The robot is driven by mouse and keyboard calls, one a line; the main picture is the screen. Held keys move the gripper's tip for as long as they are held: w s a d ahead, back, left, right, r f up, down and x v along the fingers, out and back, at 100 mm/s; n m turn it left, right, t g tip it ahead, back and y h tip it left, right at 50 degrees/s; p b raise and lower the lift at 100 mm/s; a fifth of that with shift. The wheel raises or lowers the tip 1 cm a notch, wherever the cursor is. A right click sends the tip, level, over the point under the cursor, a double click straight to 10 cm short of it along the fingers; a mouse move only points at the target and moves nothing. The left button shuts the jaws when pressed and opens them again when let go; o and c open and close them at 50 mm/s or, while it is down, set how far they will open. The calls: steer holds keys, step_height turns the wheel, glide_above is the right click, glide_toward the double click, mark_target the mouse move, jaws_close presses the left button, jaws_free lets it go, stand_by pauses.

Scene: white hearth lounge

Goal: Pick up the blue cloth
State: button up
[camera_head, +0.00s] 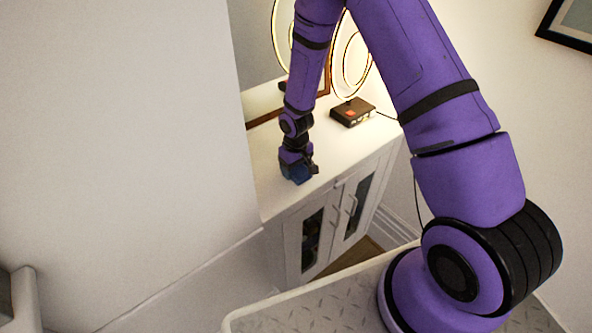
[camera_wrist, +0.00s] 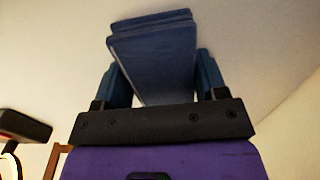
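The blue cloth (camera_wrist: 160,55) looks like a flat, folded, layered block in the wrist view. It lies between the two teal fingers of my gripper (camera_wrist: 165,80), with one finger along each side. The fingers are well apart, with no clear gap beside the cloth; I cannot tell whether they press on it. In the head view my gripper (camera_head: 299,174) points down at the white cabinet top, near its front edge. A small blue patch shows there, mostly hidden by the gripper.
The white cabinet (camera_head: 270,195) has glass doors with handles. A dark box (camera_head: 352,111) with a lit ring lamp (camera_head: 352,62) stands behind and right of my gripper. A wooden-framed mirror is behind. A white wall (camera_head: 120,130) rises close on the left.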

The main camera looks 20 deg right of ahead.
steer(key=shift+r, duration=0.2)
steer(key=shift+c, duration=0.3)
steer(key=shift+r, duration=0.6)
step_height(320, 180, up, 2)
steer(key=shift+r, duration=0.1)
steer(key=s+r, duration=0.1)
steer(key=s, duration=1.5)
steer(key=shift+r, duration=0.1)
steer(key=shift+o, duration=0.7)
steer(key=shift+c, duration=0.3)
